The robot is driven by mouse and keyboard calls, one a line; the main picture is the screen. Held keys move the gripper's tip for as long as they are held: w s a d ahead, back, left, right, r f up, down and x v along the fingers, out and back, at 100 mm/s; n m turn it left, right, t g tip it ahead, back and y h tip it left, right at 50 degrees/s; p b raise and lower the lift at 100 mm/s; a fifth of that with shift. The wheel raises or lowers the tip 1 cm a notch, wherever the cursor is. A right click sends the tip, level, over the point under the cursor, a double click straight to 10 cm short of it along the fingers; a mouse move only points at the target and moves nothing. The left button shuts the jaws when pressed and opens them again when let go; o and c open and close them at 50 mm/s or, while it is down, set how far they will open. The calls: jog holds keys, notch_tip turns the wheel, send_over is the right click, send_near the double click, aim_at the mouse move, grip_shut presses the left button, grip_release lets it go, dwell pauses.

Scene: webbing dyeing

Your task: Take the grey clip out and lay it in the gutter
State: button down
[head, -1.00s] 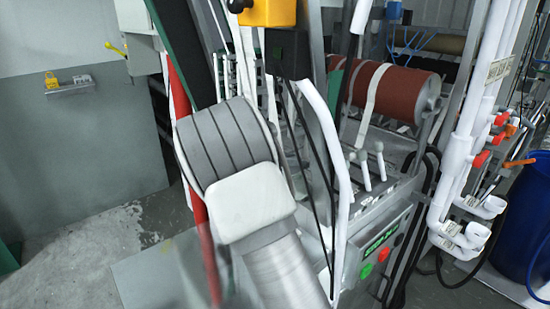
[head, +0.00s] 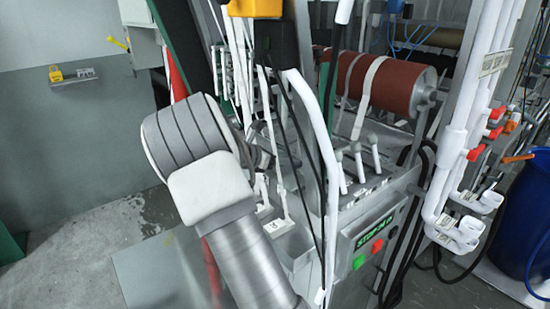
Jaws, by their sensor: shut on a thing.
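My own arm crosses the lower left of the head view, with a striped grey joint and a ribbed silver link. I cannot pick out the grey clip. I cannot tell which part is the gutter. Past the arm stands the machine frame, with a white tag (head: 270,223) low on it and several upright levers (head: 357,160) with grey knobs.
A red-brown roller (head: 398,85) with white webbing spans the machine. A control panel (head: 376,235) faces front. White pipes (head: 462,140) with red valves and a blue barrel (head: 528,205) stand right. A yellow box (head: 255,8) hangs above. Floor (head: 85,245) at left is mostly clear.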

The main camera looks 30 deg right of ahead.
jog(key=shift+s+r+p, duration=0.2)
jog(key=shift+r+p, duration=4.7)
jog(key=shift+r, duration=3.55)
jog(key=s+a+f, duration=0.1)
jog(key=a+f, duration=0.3)
jog(key=a, duration=0.5)
jog(key=shift+s+a+f+b, duration=0.15)
jog(key=shift+s+a+b, duration=0.1)
jog(key=shift+a+b, duration=0.15)
